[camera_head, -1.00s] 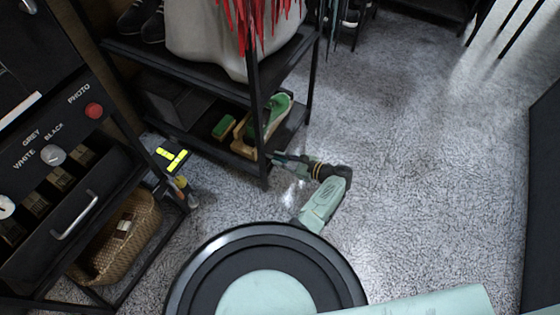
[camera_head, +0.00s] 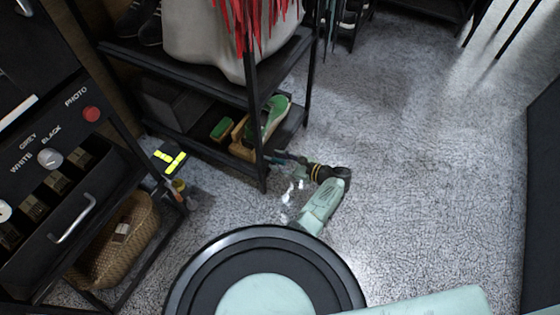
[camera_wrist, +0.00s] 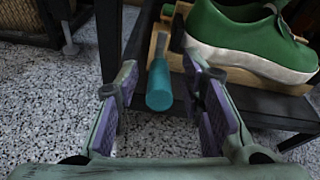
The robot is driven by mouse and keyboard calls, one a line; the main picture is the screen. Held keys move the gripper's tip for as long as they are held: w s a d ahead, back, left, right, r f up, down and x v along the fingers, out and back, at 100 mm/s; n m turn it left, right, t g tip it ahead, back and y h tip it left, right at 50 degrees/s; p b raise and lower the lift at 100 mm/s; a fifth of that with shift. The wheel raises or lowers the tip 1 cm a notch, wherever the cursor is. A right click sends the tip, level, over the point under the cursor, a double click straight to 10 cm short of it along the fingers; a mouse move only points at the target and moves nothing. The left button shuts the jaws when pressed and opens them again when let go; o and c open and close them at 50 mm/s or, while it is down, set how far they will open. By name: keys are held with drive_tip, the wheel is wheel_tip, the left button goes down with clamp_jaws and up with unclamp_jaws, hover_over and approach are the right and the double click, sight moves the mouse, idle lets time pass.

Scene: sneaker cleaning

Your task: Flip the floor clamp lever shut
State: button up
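A teal cylindrical handle (camera_wrist: 160,86), which looks like the clamp lever, points toward the camera in the wrist view. It lies between the two purple-padded fingers of my gripper (camera_wrist: 164,108), with visible gaps on both sides. My gripper is open. The handle meets a wooden frame (camera_wrist: 178,38) at the bottom shelf. A green sneaker with a white sole (camera_wrist: 245,42) rests on that frame, above and right of the handle. In the head view my gripper (camera_head: 274,158) is low at the shelf front, and the handle cannot be made out there.
The black rack's front post (camera_head: 255,125) stands close to my gripper; a dark post (camera_wrist: 109,38) also shows in the wrist view. A green brush (camera_head: 222,128) lies left of the sneaker. A wicker basket (camera_head: 120,245) is at left. The speckled floor at right (camera_head: 430,180) is clear.

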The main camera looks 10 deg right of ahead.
drive_tip(key=shift+d, duration=0.1)
drive_tip(key=f+v, duration=0.3)
drive_tip(key=v, duration=1.3)
drive_tip(key=shift+s+d, duration=0.4)
drive_tip(key=shift+d, duration=0.05)
drive_tip(key=shift+r, duration=0.1)
